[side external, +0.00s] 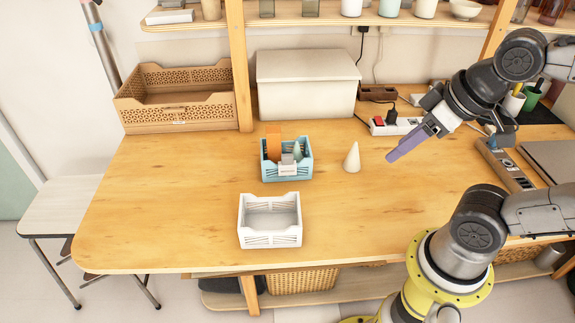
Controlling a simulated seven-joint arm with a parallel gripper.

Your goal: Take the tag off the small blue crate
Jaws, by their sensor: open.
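The small blue crate (270,171) stands on the wooden table, behind a white crate. A pale tag (287,168) is at the front wall of the blue crate; how it is fixed is too small to tell. An orange upright piece (274,138), a grey block and a greenish cone (297,150) show in the blue crate. My gripper (391,158) is open, with purple fingers, above the table to the right of the crates. It is apart from the blue crate and its tag.
A white crate (270,239) stands in front of the blue crate. A cream cone (352,158) stands between the blue crate and my gripper. A white bin (305,90) and a wooden crate (180,118) are behind. A power strip lies at the back right. The table's left part is clear.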

